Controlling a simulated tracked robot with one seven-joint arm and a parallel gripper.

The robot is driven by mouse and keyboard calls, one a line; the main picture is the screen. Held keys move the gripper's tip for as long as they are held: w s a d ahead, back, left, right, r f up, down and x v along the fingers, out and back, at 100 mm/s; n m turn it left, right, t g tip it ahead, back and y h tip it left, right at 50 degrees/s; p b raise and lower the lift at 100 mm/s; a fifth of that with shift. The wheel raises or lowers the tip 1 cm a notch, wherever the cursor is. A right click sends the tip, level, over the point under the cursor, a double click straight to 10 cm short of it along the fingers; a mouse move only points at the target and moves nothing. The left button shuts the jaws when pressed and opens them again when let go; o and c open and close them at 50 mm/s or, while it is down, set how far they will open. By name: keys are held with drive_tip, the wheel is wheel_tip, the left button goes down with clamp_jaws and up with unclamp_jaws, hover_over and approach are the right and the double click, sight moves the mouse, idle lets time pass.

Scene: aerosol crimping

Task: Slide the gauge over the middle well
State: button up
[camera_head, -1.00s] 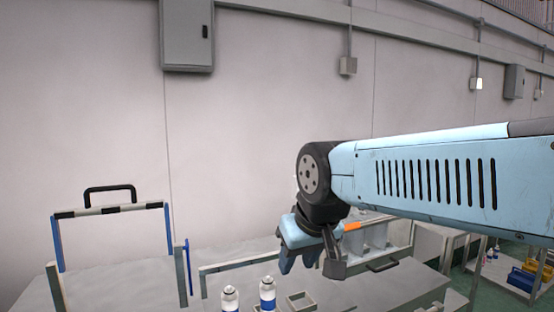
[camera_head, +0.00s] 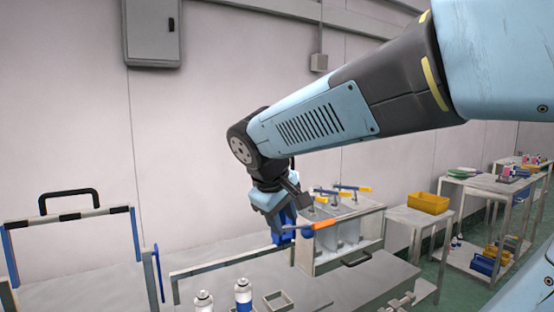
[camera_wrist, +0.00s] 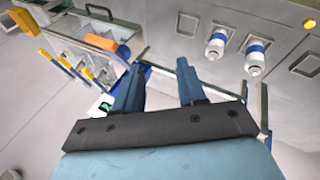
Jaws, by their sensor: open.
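No part is plainly marked as the gauge or the middle well; I cannot tell which they are. A bench unit (camera_head: 318,262) with several translucent containers (camera_head: 350,230) and orange-and-blue levers (camera_head: 352,188) stands behind my gripper (camera_head: 288,232). One larger orange piece (camera_head: 325,224) shows right beside the fingers; contact cannot be told. My gripper points down, open and empty, above the bench. In the wrist view its two blue fingers (camera_wrist: 158,82) stand apart, with the unit (camera_wrist: 118,60) and its orange levers (camera_wrist: 56,60) at upper left.
Two white bottles with blue bands (camera_head: 243,296) (camera_head: 204,302) stand by a square frame (camera_head: 278,301) on the grey bench. A striped-bar frame with a black handle (camera_head: 68,195) stands left. A yellow bin (camera_head: 428,203) sits on a side table at right.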

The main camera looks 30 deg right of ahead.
drive_tip(key=w+d+r+n+t+h, duration=0.1)
drive_tip(key=w+r+n+h, duration=0.3)
drive_tip(key=w, duration=0.7)
drive_tip(key=w+d+r+n+h, duration=0.1)
drive_tip(key=w+r+n+h, duration=0.2)
drive_tip(key=w+r+h, duration=0.55)
drive_tip(key=w+d+f, duration=0.1)
drive_tip(key=w+d, duration=0.1)
drive_tip(key=d, duration=0.2)
drive_tip(key=w+d+f+y, duration=0.1)
drive_tip(key=w+d+f, duration=0.1)
drive_tip(key=w+d, duration=0.1)
drive_tip(key=w+d+f+y, duration=0.1)
drive_tip(key=w+d+f, duration=0.1)
drive_tip(key=d, duration=0.4)
drive_tip(key=shift+w+f, duration=0.1)
drive_tip(key=shift+w, duration=0.05)
drive_tip(key=shift+t+y, duration=0.25)
drive_tip(key=shift+t, duration=0.15)
clamp_jaws()
drive_tip(key=shift+a, duration=0.1)
